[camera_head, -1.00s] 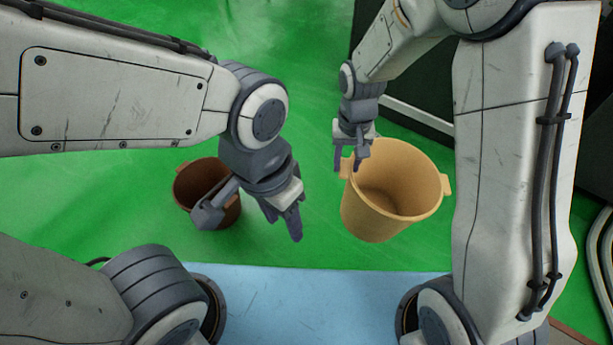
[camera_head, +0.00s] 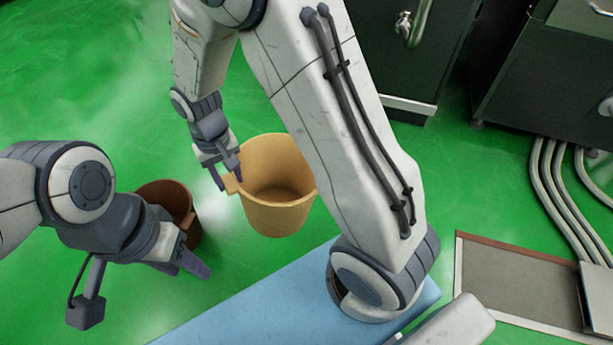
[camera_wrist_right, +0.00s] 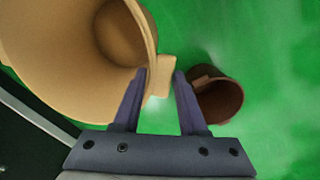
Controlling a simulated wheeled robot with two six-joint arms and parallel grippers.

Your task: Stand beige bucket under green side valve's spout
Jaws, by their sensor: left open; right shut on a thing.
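The beige bucket (camera_head: 277,217) is upright and empty, with small side tabs. My right gripper (camera_head: 231,178) is shut on the tab at its left rim. In the right wrist view that tab (camera_wrist_right: 161,76) sits between the two fingers (camera_wrist_right: 158,88), and the bucket wall (camera_wrist_right: 60,65) fills the upper left. My left gripper (camera_head: 192,266) is open and empty, low at the left. A metal fitting with a lever (camera_head: 403,27) shows on a dark cabinet at the top. I cannot tell whether it is the green side valve; no spout end is clear.
A brown bucket (camera_head: 190,226) stands on the green floor, partly behind my left gripper; it also shows in the right wrist view (camera_wrist_right: 218,100). Dark cabinets (camera_head: 385,65) line the back. Pipes (camera_head: 560,180) and a framed floor panel (camera_head: 520,285) lie at the right.

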